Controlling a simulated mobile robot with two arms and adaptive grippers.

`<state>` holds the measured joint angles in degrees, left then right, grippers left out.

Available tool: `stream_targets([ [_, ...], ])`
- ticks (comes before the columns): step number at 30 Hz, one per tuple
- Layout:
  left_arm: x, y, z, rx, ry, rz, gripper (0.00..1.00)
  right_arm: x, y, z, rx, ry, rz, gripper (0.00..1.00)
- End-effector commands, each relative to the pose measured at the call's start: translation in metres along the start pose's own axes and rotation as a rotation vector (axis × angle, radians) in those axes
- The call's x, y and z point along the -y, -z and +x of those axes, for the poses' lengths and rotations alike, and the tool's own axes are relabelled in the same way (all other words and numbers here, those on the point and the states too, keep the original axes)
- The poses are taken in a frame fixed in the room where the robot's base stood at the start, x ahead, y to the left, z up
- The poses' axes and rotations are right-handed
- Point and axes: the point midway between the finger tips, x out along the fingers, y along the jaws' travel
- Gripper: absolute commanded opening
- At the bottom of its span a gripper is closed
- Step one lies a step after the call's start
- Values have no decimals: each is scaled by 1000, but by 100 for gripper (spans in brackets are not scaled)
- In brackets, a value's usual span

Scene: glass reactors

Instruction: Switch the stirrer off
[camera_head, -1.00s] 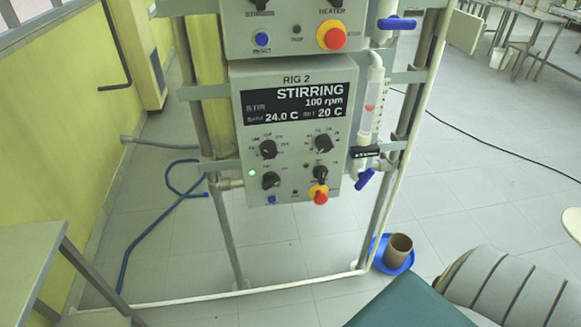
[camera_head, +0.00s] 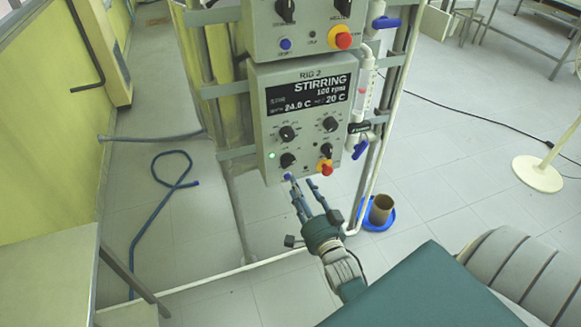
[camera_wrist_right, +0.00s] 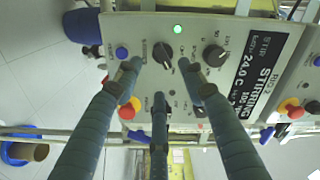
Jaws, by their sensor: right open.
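The rig 2 control box (camera_head: 262,128) hangs on the frame; its display (camera_head: 308,95) reads STIRRING, 100 rpm, 24.0 C and 20 C. A green light (camera_head: 272,155) glows beside the lower left knob (camera_head: 288,160). The lower right knob (camera_head: 326,150) sits above a red stop button (camera_head: 326,168). My right gripper (camera_head: 300,184) is open and empty, below the box in the head view. In the right wrist view its spread fingers (camera_wrist_right: 159,72) point at the panel, with the lower left knob (camera_wrist_right: 163,52) between two fingertips; contact cannot be told. My left gripper is out of view.
A blue button (camera_head: 288,177) lies close to the fingertips. Another control box (camera_head: 262,40) hangs above. Glass tubing with blue valves (camera_head: 360,150) runs along the right side.

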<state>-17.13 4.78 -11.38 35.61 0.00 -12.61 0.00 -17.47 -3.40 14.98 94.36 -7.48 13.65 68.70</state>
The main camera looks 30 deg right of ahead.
Motion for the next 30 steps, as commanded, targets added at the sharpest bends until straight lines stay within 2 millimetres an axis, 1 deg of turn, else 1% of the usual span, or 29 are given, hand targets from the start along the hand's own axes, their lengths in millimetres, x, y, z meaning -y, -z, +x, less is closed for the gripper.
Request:
stream_targets([
  [1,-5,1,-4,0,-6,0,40,3,2,11,-2,2,0,41],
  [6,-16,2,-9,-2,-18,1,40,2,1,45,-1,1,0,41],
  [12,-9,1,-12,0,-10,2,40,1,0,74,0,-1,-1,41],
  [17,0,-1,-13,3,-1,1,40,0,-1,84,1,-2,-2,41],
  [25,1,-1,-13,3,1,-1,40,-1,-1,85,1,-2,-2,41],
  [26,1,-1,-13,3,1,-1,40,-1,-1,85,1,-2,-2,39],
  [27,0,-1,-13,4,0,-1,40,-1,-1,85,1,-2,-2,31],
  [29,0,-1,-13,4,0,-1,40,-1,-1,85,1,-2,-2,19],
  [30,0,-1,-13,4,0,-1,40,-1,-1,85,1,-2,-2,11],
])
